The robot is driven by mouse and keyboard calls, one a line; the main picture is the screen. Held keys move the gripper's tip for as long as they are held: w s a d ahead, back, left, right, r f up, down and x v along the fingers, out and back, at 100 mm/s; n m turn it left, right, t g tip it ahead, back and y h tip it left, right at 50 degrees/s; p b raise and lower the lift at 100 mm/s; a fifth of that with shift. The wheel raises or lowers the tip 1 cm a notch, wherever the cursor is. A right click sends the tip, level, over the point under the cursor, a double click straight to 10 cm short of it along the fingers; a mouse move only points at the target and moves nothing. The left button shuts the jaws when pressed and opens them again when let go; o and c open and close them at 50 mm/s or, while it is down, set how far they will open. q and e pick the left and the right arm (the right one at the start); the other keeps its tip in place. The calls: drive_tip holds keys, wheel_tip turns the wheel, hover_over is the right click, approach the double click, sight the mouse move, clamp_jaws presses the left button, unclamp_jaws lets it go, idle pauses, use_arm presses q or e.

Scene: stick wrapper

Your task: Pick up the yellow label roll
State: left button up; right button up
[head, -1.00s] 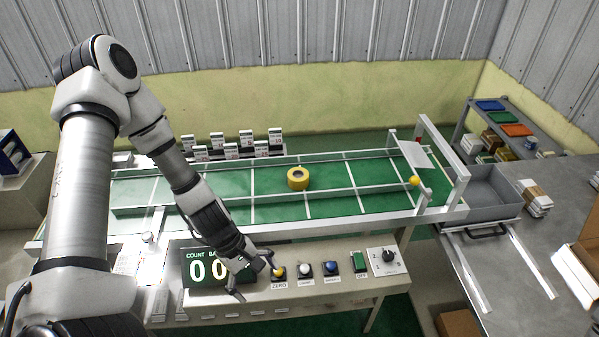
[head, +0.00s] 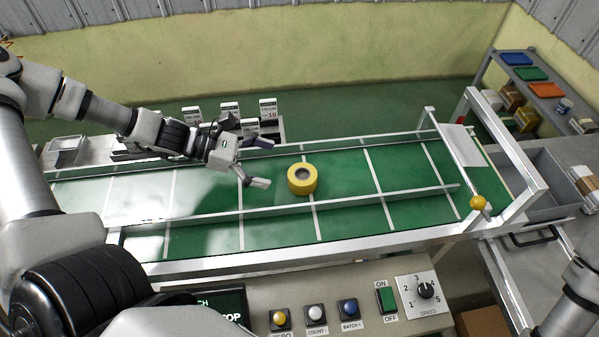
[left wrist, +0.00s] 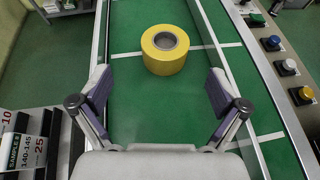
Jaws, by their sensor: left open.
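The yellow label roll (head: 302,179) lies flat on the green conveyor belt (head: 342,218), its dark core facing up. It also shows in the left wrist view (left wrist: 164,49), ahead of the fingers and roughly midway between their lines. My left gripper (head: 262,164) is open and empty over the belt, to the left of the roll and apart from it. In the left wrist view its two fingers (left wrist: 158,92) are spread wide. At the right edge of the head view part of my right arm shows, but its gripper does not.
A control panel with a yellow button (head: 280,318) and a speed dial (head: 426,291) stands in front of the belt. White sample cards (head: 268,110) stand behind it. A white frame (head: 505,150) spans the belt's right end, beside a grey bin (head: 548,185). Low rails edge the belt.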

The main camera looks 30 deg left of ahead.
sight(293, 174)
use_arm(q)
drive_tip(key=shift+s+d+f+b, duration=0.25)
drive_tip(key=shift+d+f+b, duration=0.3)
drive_tip(key=shift+b, duration=0.2)
drive_tip(key=shift+w+d+f+b, duration=0.5)
drive_tip(key=shift+w+f+b, duration=0.1)
drive_tip(key=shift+b, duration=0.6)
drive_tip(key=shift+w+d+f, duration=0.1)
drive_tip(key=shift+w+d, duration=0.05)
drive_tip(key=shift+w, duration=0.1)
drive_tip(key=shift+w+d+b, duration=0.15)
drive_tip(key=shift+d+b, duration=0.15)
drive_tip(key=shift+b, duration=0.2)
drive_tip(key=d, duration=0.1)
drive_tip(key=d+b, duration=0.1)
drive_tip(key=w+d+f+b, duration=0.1)
drive_tip(key=d, duration=0.1)
drive_tip(key=shift+w, duration=0.1)
drive_tip(key=shift+w+d, duration=0.15)
drive_tip(key=shift+w, duration=0.05)
use_arm(e)
wheel_tip(293, 174, down, 8)
drive_tip(key=shift+d, duration=0.15)
use_arm(q)
drive_tip(key=shift+s+r, duration=0.1)
drive_tip(key=c, duration=1.3)
use_arm(e)
drive_tip(key=shift+s+r, duration=0.15)
